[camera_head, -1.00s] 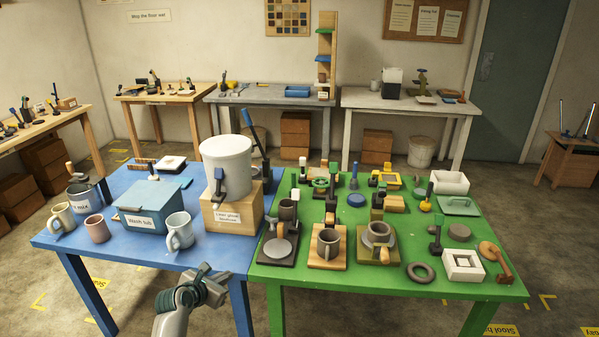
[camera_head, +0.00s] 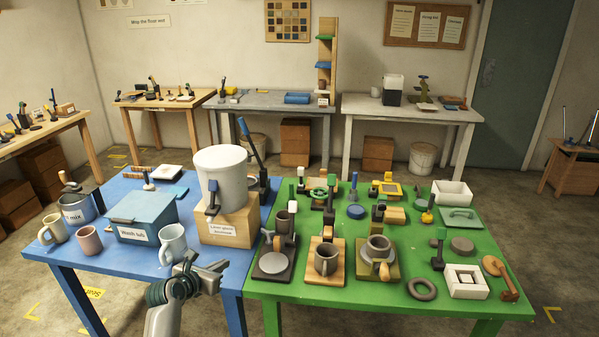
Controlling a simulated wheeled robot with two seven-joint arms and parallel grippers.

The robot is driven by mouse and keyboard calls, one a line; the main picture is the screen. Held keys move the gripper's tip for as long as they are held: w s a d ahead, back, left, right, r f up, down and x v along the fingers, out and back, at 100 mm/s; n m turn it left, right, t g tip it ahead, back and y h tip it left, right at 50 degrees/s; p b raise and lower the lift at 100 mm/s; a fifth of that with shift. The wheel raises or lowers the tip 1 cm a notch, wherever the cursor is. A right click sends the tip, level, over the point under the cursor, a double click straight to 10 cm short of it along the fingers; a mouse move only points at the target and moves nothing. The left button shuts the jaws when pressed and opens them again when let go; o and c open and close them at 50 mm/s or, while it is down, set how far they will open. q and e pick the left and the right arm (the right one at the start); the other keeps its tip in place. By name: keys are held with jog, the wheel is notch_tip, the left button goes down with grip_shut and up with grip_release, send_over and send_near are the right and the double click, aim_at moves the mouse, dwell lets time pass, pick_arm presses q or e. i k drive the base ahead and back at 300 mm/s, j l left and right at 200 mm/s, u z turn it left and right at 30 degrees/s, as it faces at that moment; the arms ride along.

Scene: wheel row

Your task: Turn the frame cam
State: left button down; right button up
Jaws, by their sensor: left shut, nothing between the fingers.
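A round wooden disc with a brown handle (camera_head: 497,268) lies at the right edge of the green table (camera_head: 345,292). It sits beside a white square frame block (camera_head: 466,281) and looks like the frame cam, though no label shows. Its handle points toward the front right. My right gripper is out of view.
Three pieces with grey cups or discs (camera_head: 326,262) stand along the green table's front, between my left gripper and the disc. A grey ring (camera_head: 422,289) lies left of the white frame. A white bucket (camera_head: 221,172) stands on a wooden block on the blue table (camera_head: 75,251).

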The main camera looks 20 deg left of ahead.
aim_at(301, 170)
jog(key=i+j, duration=0.1)
jog(key=i, duration=1.75)
